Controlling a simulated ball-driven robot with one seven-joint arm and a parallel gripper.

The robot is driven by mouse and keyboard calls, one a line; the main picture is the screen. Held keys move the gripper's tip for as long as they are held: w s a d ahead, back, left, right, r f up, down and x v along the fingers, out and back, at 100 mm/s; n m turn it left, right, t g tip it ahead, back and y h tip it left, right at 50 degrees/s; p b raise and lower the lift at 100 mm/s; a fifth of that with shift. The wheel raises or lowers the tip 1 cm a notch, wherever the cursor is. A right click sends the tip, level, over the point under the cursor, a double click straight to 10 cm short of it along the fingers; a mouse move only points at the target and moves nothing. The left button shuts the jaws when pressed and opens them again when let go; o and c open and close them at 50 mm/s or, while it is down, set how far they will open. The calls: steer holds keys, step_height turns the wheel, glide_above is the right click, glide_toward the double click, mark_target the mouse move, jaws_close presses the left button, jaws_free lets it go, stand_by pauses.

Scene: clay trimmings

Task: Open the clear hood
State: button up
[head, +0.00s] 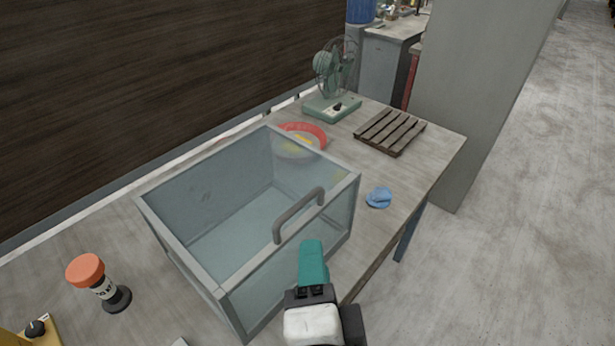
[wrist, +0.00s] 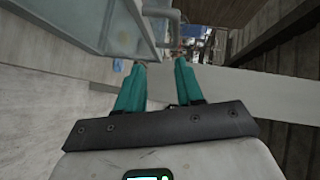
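The clear hood (head: 230,190) is a glass box with a grey frame on the table. Its top appears to lie flat and closed. A grey bar handle (head: 298,215) is fixed near its front right edge. My gripper (head: 312,250) has teal fingers and is just in front of the handle in the head view, apparently apart from it. In the wrist view the fingers of my gripper (wrist: 160,66) stand apart with nothing between them. The handle (wrist: 162,12) shows beyond the fingertips, with the hood (wrist: 100,25) at the upper left.
Behind the hood are a red dish (head: 318,133), a green fan (head: 335,80) and a wooden slatted rack (head: 390,132). A blue cloth (head: 379,197) lies to its right. An orange-topped post (head: 86,270) stands at left. A grey pillar (head: 475,100) rises past the table's right end.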

mark_target(301, 201)
steer(key=shift+m+t, duration=0.4)
steer(key=w+a+p, duration=0.1)
steer(key=w, duration=0.2)
steer(key=w+p, duration=0.1)
steer(key=w, duration=0.3)
steer(key=w+a+p, duration=0.1)
steer(key=w, duration=0.2)
steer(key=shift+w+a+r, duration=0.1)
steer(key=shift+w+a, duration=0.2)
steer(key=shift+w, duration=0.1)
jaws_close()
